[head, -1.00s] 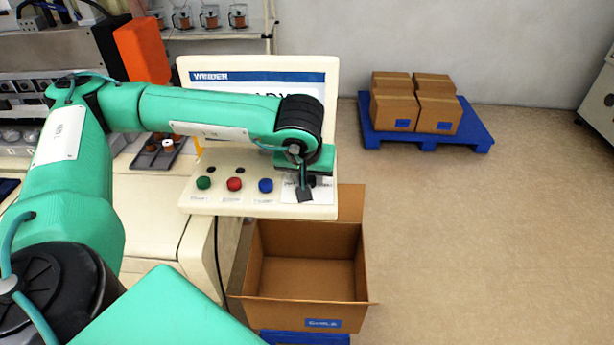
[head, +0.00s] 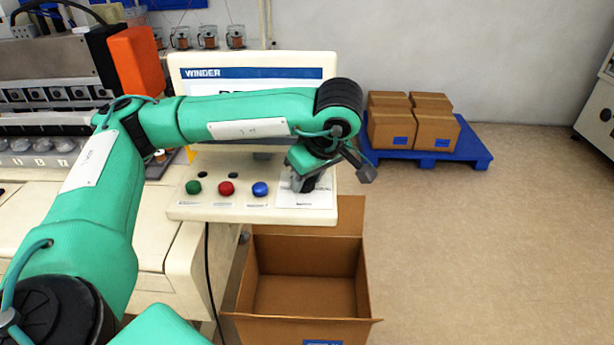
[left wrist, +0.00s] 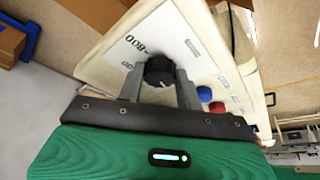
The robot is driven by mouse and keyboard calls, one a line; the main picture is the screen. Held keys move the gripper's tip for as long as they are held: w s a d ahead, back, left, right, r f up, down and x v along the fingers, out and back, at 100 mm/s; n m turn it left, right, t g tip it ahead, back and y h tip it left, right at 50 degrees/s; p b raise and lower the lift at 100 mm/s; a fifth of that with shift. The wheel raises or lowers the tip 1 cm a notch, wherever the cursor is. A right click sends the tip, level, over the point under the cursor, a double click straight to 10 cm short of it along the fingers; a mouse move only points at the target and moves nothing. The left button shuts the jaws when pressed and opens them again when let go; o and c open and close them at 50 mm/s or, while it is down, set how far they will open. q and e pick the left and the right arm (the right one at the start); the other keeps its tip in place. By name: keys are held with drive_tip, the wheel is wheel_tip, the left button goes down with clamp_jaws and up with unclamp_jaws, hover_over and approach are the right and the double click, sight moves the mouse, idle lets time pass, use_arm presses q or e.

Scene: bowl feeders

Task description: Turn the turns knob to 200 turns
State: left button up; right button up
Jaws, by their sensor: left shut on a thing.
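The turns knob is a black ridged knob (left wrist: 159,71) on the winder's cream control panel (head: 184,213), over a white printed label (left wrist: 132,48). The label shows a number range, partly covered by the knob and fingers. My left gripper (left wrist: 160,88) is shut on the knob, with one grey finger on each side of it. In the head view the left gripper (head: 304,183) is at the panel's lower right and largely hides the knob. Its body is tilted there. The knob's setting is not readable. My right gripper is not in view.
Green (head: 193,188), red (head: 226,188) and blue (head: 260,189) buttons sit left of the knob. My left arm covers much of the winder screen. An open cardboard box (head: 342,332) stands below the panel. A blue pallet (head: 470,155) with boxes stands at the back right.

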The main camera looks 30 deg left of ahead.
use_arm(q)
drive_tip(key=shift+w+r+n+g+p, duration=0.1)
drive_tip(key=shift+n+g+p, duration=0.45)
drive_tip(key=shift+n, duration=0.55)
drive_tip(key=o, duration=1)
drive_tip(key=v, duration=1.3)
drive_tip(key=shift+d+r, duration=0.15)
drive_tip(key=shift+r, duration=0.15)
